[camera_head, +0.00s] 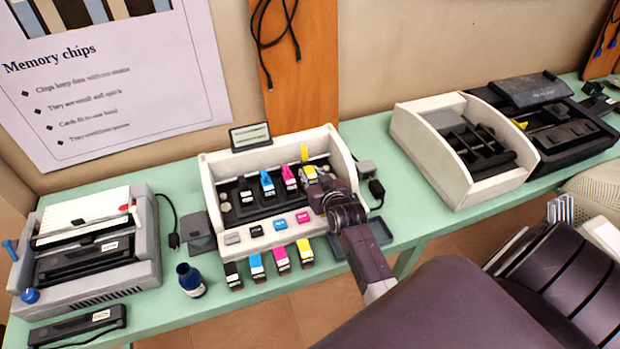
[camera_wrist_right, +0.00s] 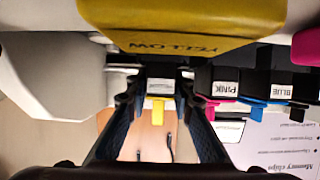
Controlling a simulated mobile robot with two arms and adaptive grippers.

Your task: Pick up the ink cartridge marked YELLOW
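My right gripper (camera_head: 318,188) is over the right end of the white printer exhibit, close to a yellow-topped cartridge (camera_head: 310,173) in its row. In the right wrist view the gripper's dark fingers (camera_wrist_right: 160,84) are apart, with a gap on both sides of a small yellow part (camera_wrist_right: 157,109) seen between them. A large yellow block (camera_wrist_right: 180,18) marked YELLOW, upside down, fills the top of that view. I cannot tell which head-view item it is. Another yellow cartridge (camera_head: 305,252) sits at the front of the exhibit. My left gripper is not in view.
Pink (camera_head: 289,178), blue (camera_head: 267,182) and black (camera_head: 244,190) cartridges stand left of the gripper. Small coloured blocks (camera_head: 280,224) line the front ledge. An ink bottle (camera_head: 190,281) is at the front left. A white-sided unit (camera_head: 470,150) stands right; green table (camera_head: 385,180) shows between.

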